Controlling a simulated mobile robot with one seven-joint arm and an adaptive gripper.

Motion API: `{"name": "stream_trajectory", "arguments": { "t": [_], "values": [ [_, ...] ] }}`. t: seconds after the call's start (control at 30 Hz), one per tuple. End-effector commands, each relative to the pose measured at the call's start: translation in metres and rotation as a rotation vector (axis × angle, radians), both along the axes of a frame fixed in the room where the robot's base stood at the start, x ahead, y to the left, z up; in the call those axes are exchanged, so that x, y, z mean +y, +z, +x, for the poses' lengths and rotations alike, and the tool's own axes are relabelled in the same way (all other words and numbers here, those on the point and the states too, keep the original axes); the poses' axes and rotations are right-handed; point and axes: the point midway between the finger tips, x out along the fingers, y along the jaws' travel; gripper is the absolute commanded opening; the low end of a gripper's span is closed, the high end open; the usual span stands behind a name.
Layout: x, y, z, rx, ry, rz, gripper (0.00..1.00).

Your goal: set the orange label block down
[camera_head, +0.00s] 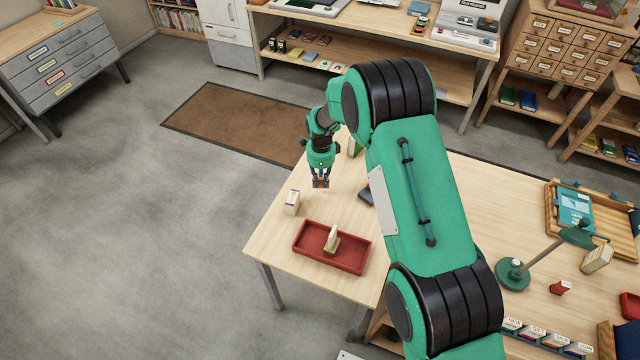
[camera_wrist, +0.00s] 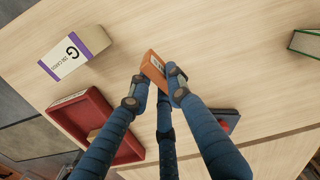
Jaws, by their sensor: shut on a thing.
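The orange label block (camera_head: 321,184) is between the fingertips of my gripper (camera_head: 320,179), over the left end of the wooden table (camera_head: 270,240). In the wrist view my gripper (camera_wrist: 157,86) is shut on the orange block (camera_wrist: 154,66), with a pale label on its side. The fingers hide part of it. The table surface shows around it on all sides. I cannot tell whether its underside touches the table.
A white card box with a purple stripe (camera_head: 292,203) stands left of the block. A red tray (camera_head: 330,263) holding a cream piece (camera_head: 332,237) lies nearer. A dark item (camera_head: 365,193) and a green book (camera_head: 355,148) are to the right. Bare tabletop lies between them.

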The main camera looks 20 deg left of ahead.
Motion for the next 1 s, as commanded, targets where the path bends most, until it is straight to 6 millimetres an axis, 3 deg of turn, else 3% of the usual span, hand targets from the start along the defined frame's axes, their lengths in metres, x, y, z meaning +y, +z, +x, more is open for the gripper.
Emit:
{"name": "stream_trajectory", "arguments": {
  "t": [0.2,0.57,1.0],
  "values": [
    [0.008,-0.001,0.01,0.0,0.0,0.0,0.0],
    [0.008,-0.002,0.011,0.0,0.0,0.0,0.0],
    [0.008,-0.035,0.01,0.0,0.0,0.0,0.0]
  ]
}}
